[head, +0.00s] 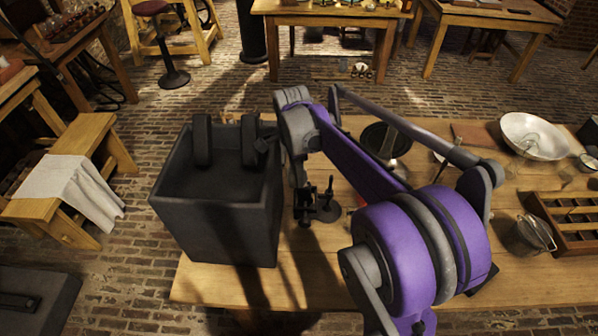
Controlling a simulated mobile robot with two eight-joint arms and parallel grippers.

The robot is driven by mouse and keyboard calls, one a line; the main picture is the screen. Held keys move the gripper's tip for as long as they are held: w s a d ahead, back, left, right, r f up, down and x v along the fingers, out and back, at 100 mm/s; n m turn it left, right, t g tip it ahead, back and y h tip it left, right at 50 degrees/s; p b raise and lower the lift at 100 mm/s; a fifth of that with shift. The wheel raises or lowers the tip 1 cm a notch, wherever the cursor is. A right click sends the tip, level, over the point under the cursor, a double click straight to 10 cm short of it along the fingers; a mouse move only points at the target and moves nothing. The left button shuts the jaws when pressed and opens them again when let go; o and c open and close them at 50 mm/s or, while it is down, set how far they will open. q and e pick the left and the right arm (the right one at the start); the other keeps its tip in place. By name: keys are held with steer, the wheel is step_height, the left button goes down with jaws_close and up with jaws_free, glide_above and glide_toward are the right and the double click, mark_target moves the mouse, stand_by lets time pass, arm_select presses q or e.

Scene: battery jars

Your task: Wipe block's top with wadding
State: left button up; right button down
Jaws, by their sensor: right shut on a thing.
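A large dark grey box-like block (218,222) stands on the left end of the wooden table. Two dark rounded upright pieces rise near the back of its top, which looks recessed inside a rim. My right gripper (268,143) is at the end of the purple arm, by the right back corner of the block's top. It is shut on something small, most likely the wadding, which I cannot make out. Whether it touches the block's top I cannot tell. My left gripper is not in view.
A small black stand (318,204) is on the wooden table (218,285), right of the block. Farther right are a dark pan (385,138), a metal bowl (534,135), a glass cup (532,234) and a compartmented wooden tray (570,222). A cloth (68,185) drapes over a bench left.

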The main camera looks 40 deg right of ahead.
mark_target(294, 168)
steer(key=shift+a+r+p, duration=0.1)
steer(key=shift+r+p, duration=0.2)
steer(key=shift+r, duration=0.4)
steer(key=r+p, duration=0.1)
steer(key=r, duration=0.2)
steer(key=shift+w+a+r+p, duration=0.1)
steer(key=shift+w+r+p, duration=0.15)
steer(key=shift+p, duration=0.15)
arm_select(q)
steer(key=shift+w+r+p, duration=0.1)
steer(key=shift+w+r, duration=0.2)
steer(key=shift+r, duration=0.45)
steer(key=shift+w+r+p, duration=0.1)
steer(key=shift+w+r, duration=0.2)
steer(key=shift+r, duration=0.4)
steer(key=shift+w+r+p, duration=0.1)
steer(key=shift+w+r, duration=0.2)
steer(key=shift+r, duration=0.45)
arm_select(e)
steer(key=shift+r, duration=0.65)
steer(key=shift+s, duration=0.15)
